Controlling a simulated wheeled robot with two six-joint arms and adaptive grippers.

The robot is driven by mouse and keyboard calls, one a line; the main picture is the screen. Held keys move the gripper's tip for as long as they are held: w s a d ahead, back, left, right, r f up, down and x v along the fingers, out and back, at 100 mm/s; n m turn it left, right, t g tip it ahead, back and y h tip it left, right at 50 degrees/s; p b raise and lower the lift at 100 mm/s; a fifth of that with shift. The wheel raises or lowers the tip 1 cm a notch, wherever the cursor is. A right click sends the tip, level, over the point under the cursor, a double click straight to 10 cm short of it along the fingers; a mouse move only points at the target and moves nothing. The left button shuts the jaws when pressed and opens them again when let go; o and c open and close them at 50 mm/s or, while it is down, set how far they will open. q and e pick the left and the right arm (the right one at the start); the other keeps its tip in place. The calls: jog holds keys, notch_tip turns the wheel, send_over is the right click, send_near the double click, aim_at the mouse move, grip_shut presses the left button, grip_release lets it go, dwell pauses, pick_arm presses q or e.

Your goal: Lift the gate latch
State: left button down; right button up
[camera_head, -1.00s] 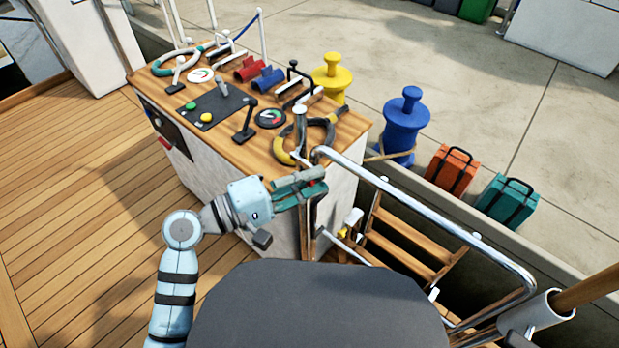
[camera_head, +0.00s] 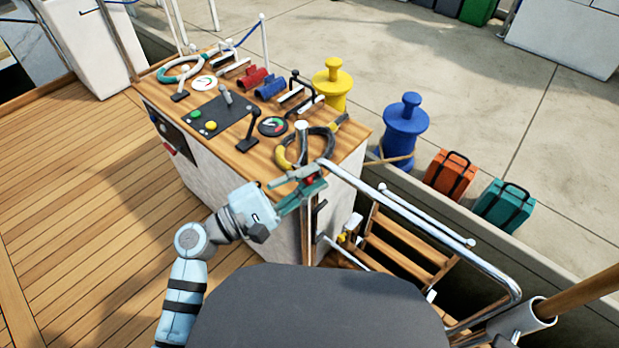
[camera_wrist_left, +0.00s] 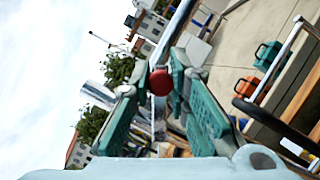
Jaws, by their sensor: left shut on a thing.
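The latch shows as a red knob (camera_wrist_left: 160,82) between the fingers in my left wrist view. In the head view a bit of its red (camera_head: 310,180) shows at the fingertips, beside the wooden post (camera_head: 306,228). My left gripper (camera_head: 306,186) is shut on the red knob, and its teal fingers (camera_wrist_left: 158,85) stand on both sides of it in the wrist view. The fingers hide most of the latch in the head view. The chrome tube gate (camera_head: 430,222) stands right of the post. My right gripper is not in view.
A console (camera_head: 240,155) with levers, dials and a black-yellow ring stands behind the gripper. Wooden steps (camera_head: 400,245) lie beyond the gate. A blue bollard (camera_head: 405,130), an orange case (camera_head: 450,177) and a teal case (camera_head: 503,207) stand on the quay. The deck at left is clear.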

pick_arm(q)
jog(key=shift+w+a+r+n+t, duration=0.15)
jog(key=shift+r+n+t, duration=0.15)
jog(key=shift+n, duration=0.3)
jog(key=c, duration=1.5)
grip_release()
jog(key=v, duration=1.2)
jog(key=shift+c, duration=0.2)
